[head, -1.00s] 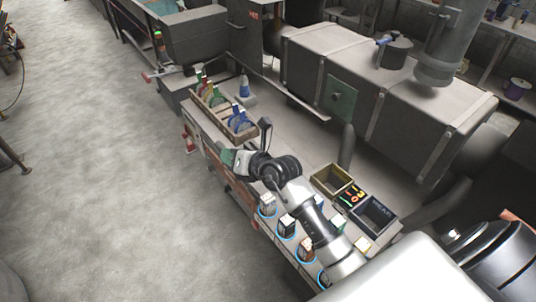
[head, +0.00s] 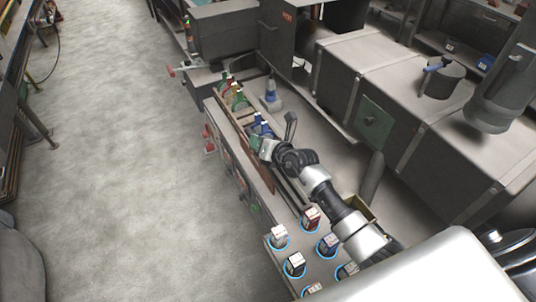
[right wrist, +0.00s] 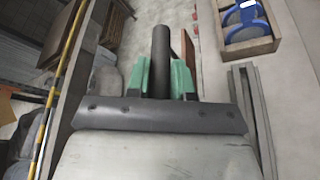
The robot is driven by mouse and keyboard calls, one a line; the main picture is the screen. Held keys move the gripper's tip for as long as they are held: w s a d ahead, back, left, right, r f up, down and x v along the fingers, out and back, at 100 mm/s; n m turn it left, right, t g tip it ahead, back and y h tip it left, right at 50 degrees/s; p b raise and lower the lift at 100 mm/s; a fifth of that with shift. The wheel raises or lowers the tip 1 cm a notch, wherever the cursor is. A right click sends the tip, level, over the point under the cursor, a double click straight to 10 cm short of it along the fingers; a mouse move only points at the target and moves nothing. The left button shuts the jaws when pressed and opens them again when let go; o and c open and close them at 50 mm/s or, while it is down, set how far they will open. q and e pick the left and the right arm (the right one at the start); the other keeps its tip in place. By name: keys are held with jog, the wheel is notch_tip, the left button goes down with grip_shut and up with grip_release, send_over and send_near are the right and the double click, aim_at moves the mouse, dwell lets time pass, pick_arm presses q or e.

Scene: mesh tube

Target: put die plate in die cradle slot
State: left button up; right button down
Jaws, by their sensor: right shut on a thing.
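My right gripper (head: 263,149), with green fingertips, is beside the near end of a wooden rack (head: 246,122). In the right wrist view its green fingers (right wrist: 160,80) are shut on a dark rod-like thing (right wrist: 161,50). I cannot tell whether this is the handle or edge of a die plate. The rack holds ring-shaped plates: a red one and a green one (head: 238,101) towards the far end, and blue ones (head: 261,126) at the near end. A blue plate (right wrist: 246,22) in the rack shows at the upper right of the wrist view. My left gripper is out of view.
The rack stands on a long narrow bench. Several small boxes (head: 295,263) stand on blue rings at its near end. A blue-and-grey cone-shaped thing (head: 270,92) stands behind the rack. A large grey duct (head: 415,85) runs along the back. Floor at left is clear.

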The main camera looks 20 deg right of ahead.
pick_arm(q)
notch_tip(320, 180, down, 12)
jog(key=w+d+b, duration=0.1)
jog(key=b, duration=1)
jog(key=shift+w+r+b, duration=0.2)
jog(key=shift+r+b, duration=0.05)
jog(key=shift+b, duration=0.1)
pick_arm(e)
jog(key=s+d+f, duration=0.2)
jog(key=d+f, duration=0.7)
jog(key=d, duration=0.1)
jog(key=shift+s+f, duration=0.25)
jog(key=shift+f, duration=0.1)
jog(key=shift+a, duration=0.1)
